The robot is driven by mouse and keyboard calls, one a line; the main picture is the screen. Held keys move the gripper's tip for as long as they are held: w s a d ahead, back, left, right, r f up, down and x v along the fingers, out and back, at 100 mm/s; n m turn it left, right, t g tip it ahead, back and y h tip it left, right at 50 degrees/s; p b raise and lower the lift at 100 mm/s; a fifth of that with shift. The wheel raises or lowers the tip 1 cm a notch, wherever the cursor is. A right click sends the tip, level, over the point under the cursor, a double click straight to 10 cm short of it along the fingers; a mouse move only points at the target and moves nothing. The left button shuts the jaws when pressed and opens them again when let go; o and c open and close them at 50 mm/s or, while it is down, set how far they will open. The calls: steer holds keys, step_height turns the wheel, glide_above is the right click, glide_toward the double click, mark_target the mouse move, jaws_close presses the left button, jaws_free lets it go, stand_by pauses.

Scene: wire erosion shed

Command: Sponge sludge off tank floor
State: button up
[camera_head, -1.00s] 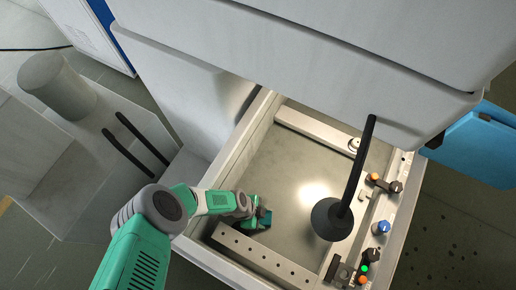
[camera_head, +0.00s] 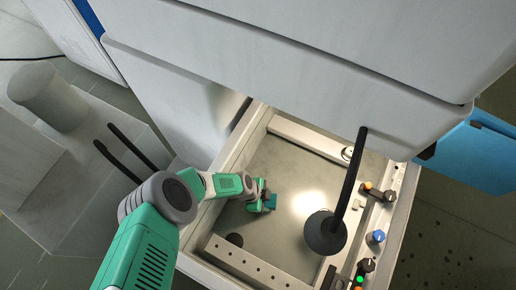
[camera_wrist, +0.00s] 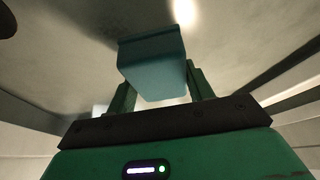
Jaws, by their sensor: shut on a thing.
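A teal sponge (camera_wrist: 152,68) sits between the two green fingers of my gripper (camera_wrist: 160,95) in the wrist view. My gripper is shut on it. In the head view my gripper (camera_head: 262,197) is inside the tank, with the sponge (camera_head: 271,202) at its tip, at or close above the tank floor (camera_head: 285,175); contact is not clear. The floor is grey with a bright light reflection. A dark round spot (camera_head: 235,240) shows on the floor near the front rail; I cannot tell whether it is sludge or a drain.
A lamp (camera_head: 325,232) on a black gooseneck hangs over the tank's right part. A perforated rail (camera_head: 255,267) runs along the front, another rail (camera_head: 305,138) along the back. Knobs and valves (camera_head: 375,237) line the right rim. The machine head (camera_head: 290,75) overhangs the back.

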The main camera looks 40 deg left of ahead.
steer(key=shift+s+d+r+p, duration=0.2)
steer(key=shift+s+p, duration=0.1)
steer(key=shift+s, duration=0.35)
steer(key=shift+s+d+r+p, duration=0.1)
steer(key=shift+s+r+p, duration=0.15)
steer(key=shift+s, duration=0.35)
step_height(320, 180, up, 2)
steer(key=shift+w+a+p, duration=0.1)
steer(key=shift+p, duration=0.85)
steer(key=shift+f, duration=0.1)
steer(key=shift+r+p, duration=0.35)
steer(key=shift+r, duration=1.1)
steer(key=shift+s+r, duration=0.1)
steer(key=shift+s, duration=0.1)
